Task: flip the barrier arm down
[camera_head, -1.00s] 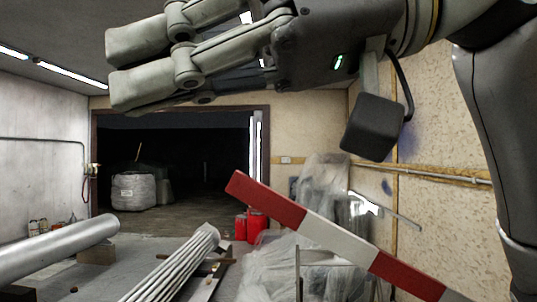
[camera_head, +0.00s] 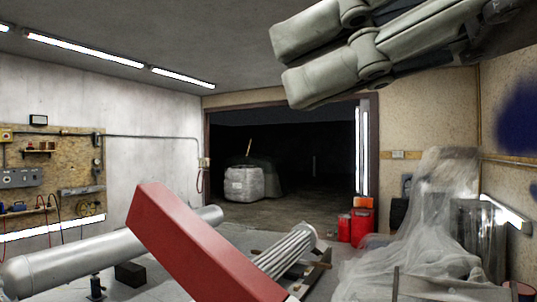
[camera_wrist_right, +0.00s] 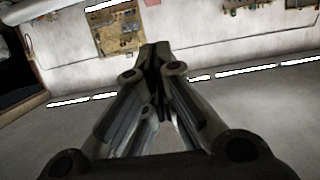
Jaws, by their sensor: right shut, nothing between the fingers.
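The barrier arm does not show there. My left gripper is not in view.
A large grey pipe (camera_head: 60,262) and a ribbed bundle (camera_head: 285,250) lie behind the barrier arm. Plastic sheeting (camera_head: 425,240) covers things at right. Red canisters (camera_head: 352,228) and a white sack (camera_head: 244,184) stand near the dark doorway. Open air surrounds my right gripper.

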